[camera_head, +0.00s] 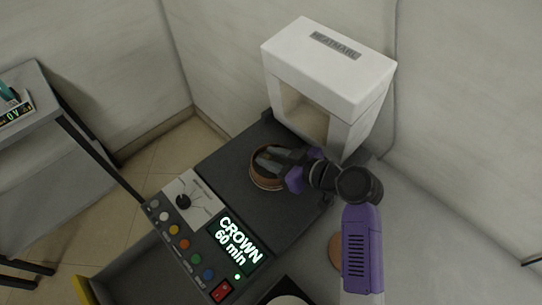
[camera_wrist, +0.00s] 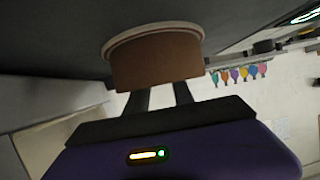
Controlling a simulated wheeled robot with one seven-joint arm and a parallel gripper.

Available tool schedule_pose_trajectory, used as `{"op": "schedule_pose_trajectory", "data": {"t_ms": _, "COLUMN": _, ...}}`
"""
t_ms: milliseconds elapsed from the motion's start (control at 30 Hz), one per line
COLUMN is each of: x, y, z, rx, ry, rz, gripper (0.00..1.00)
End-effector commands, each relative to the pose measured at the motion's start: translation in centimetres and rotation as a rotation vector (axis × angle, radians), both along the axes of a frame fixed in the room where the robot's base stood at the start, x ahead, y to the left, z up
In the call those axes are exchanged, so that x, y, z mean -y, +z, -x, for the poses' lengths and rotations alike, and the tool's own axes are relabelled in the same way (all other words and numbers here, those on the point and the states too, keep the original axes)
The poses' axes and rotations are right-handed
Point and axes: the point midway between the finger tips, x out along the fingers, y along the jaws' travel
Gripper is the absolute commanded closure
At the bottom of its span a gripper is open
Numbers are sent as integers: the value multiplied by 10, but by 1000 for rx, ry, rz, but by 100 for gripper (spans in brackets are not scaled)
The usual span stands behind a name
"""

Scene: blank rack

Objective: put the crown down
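No part is clearly recognisable as a crown. A round brown dish-like piece (camera_head: 266,183) is on the dark plate in front of the white arch; it also shows in the wrist view (camera_wrist: 158,62), with a paler rim against the dark surface. My gripper (camera_head: 268,158) reaches in from the right, its grey fingers over the dish's opening. In the wrist view, two dark fingers (camera_wrist: 160,97) stand apart, and their tips are hidden behind the brown wall. What lies between the tips is hidden.
The white arch (camera_head: 322,70) stands behind the dark plate (camera_head: 240,198). A control panel (camera_head: 205,235) with a knob, coloured buttons and a display reading "CROWN 60 min" is at the front. A grey table (camera_head: 40,150) with a small display is at left. Coloured tags (camera_wrist: 238,75) hang on the wall.

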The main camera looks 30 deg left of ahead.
Motion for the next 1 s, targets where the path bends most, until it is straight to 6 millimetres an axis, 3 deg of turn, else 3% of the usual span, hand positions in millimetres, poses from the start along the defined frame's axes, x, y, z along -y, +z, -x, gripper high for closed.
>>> {"op": "schedule_pose_trajectory", "data": {"t_ms": 600, "x": 93, "y": 46, "z": 20, "rx": 2, "ry": -4, "rz": -1, "gripper": 71}}
{"op": "schedule_pose_trajectory", "data": {"t_ms": 1000, "x": 106, "y": 53, "z": 24, "rx": 0, "ry": 0, "rz": 0, "gripper": 71}}
